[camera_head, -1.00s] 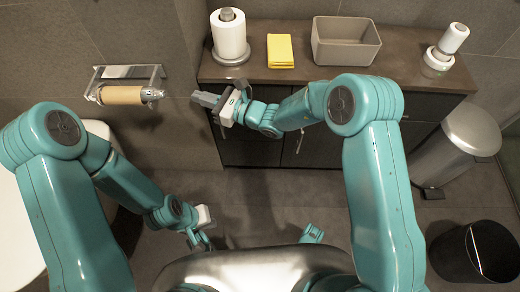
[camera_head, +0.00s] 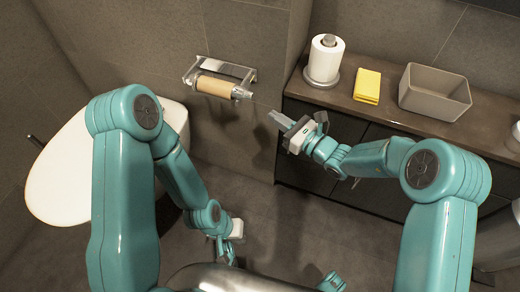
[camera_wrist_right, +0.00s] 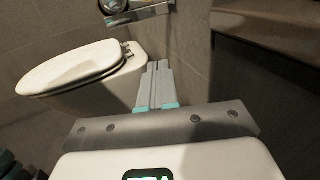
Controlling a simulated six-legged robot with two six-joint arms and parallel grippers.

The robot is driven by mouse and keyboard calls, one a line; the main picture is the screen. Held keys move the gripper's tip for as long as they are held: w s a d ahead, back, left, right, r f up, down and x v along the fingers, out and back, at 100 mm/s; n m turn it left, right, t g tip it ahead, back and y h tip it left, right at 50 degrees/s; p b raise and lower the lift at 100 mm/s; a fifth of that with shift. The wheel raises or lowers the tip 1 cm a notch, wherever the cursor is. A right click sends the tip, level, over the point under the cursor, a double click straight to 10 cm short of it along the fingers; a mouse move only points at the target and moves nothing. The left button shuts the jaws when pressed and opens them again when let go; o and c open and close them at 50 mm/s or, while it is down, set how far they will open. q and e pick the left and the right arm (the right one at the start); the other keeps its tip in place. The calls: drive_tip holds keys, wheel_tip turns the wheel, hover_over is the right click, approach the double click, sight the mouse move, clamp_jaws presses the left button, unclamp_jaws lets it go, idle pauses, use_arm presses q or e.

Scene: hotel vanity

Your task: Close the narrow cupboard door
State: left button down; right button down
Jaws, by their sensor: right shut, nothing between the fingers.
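The dark cupboard (camera_head: 308,177) stands under the brown counter on the right of the head view. Its front is in shadow and partly hidden by my right arm, so I cannot tell which panel is the narrow door or how far it stands open. My right gripper (camera_head: 277,117) is shut and empty, at the cupboard's left front corner, fingers pointing left towards the wall. In the right wrist view its closed fingers (camera_wrist_right: 157,85) point towards the toilet, with the dark cupboard side (camera_wrist_right: 270,95) at right. My left gripper (camera_head: 231,251) hangs low above the floor, its jaws unclear.
The counter (camera_head: 383,115) carries a paper roll on a stand (camera_head: 325,60), a yellow cloth (camera_head: 367,86) and a grey bin (camera_head: 435,93). A toilet roll holder (camera_head: 218,82) juts from the wall near my right gripper. A white toilet (camera_head: 75,180) stands at left.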

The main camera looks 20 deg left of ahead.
drive_tip(key=s+a+p, duration=0.1)
drive_tip(key=s+p, duration=0.2)
drive_tip(key=s, duration=0.7)
drive_tip(key=shift+f, duration=0.15)
drive_tip(key=s+d+f+n+g+h, duration=0.35)
drive_tip(key=s+f+n+g, duration=0.2)
drive_tip(key=s, duration=0.35)
drive_tip(key=s+d+f+n+g+h, duration=0.2)
drive_tip(key=s+d+f+n+g, duration=0.2)
drive_tip(key=s+f+g, duration=0.4)
drive_tip(key=s+d+f+n+t+h, duration=0.1)
drive_tip(key=s+d+f+n+h, duration=0.2)
drive_tip(key=d, duration=0.4)
drive_tip(key=s+d+f+n+t+h, duration=0.2)
drive_tip(key=d+f+n+h, duration=0.1)
drive_tip(key=d+n, duration=0.25)
wheel_tip(320, 180, up, 29)
drive_tip(key=w+d+n+t+p, duration=0.2)
drive_tip(key=n+p, duration=0.1)
drive_tip(key=p, duration=2.6)
drive_tip(key=shift+w+f+t, duration=0.15)
drive_tip(key=shift+w+t, duration=0.2)
